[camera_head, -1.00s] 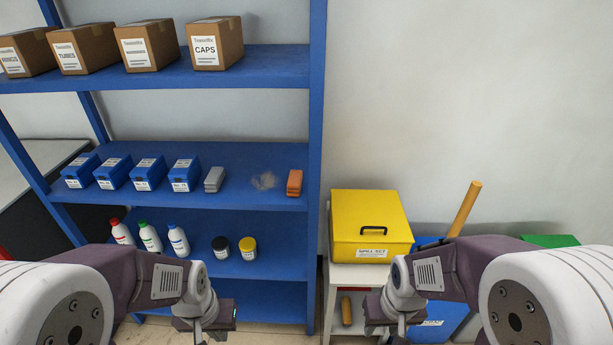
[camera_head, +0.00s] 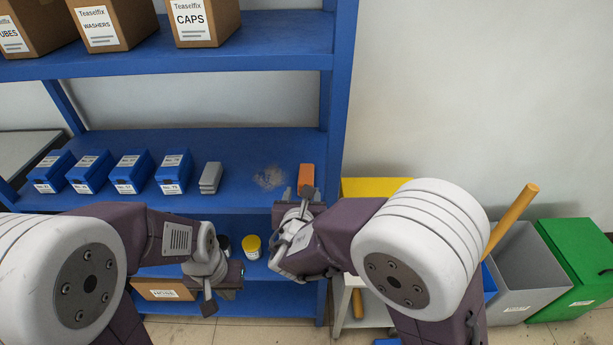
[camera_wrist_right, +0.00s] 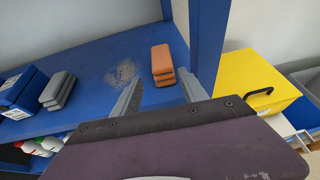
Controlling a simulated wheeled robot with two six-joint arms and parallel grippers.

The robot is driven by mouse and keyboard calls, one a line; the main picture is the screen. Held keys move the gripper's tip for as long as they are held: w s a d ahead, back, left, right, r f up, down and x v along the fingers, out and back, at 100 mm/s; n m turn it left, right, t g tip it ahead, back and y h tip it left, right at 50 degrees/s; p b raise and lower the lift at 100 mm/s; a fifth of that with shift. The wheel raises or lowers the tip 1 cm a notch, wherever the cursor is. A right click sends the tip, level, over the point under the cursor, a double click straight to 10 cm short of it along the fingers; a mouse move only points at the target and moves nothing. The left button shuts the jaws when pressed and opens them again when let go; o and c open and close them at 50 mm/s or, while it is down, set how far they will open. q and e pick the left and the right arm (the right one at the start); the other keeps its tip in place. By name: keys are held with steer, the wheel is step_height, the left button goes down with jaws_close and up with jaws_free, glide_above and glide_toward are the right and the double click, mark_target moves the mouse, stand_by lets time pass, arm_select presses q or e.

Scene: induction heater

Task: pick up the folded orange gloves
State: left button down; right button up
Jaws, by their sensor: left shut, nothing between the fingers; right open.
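The folded orange gloves (camera_head: 306,177) lie on the blue middle shelf near its right end, beside the right upright. They also show in the right wrist view (camera_wrist_right: 162,62), stacked and lying flat. My right gripper (camera_head: 306,195) is open just in front of them and covers their near part in the head view. In the right wrist view its two fingers (camera_wrist_right: 160,92) are spread, with the gloves beyond and between them, not held. My left gripper (camera_head: 208,306) is shut and empty, low in front of the lower shelves.
The blue upright (camera_wrist_right: 209,40) stands close right of the orange gloves. A yellow box (camera_wrist_right: 258,82) is further right.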

mark_target(306, 179)
steer(key=x, duration=0.2)
steer(key=shift+w+f, duration=0.2)
steer(key=shift+w, duration=0.05)
steer(key=x, duration=0.5)
steer(key=shift+d+f+p, duration=0.15)
steer(key=shift+d+p, duration=0.05)
steer(key=shift+p, duration=0.15)
steer(key=shift+s, duration=0.1)
steer(key=c, duration=0.5)
jaws_close()
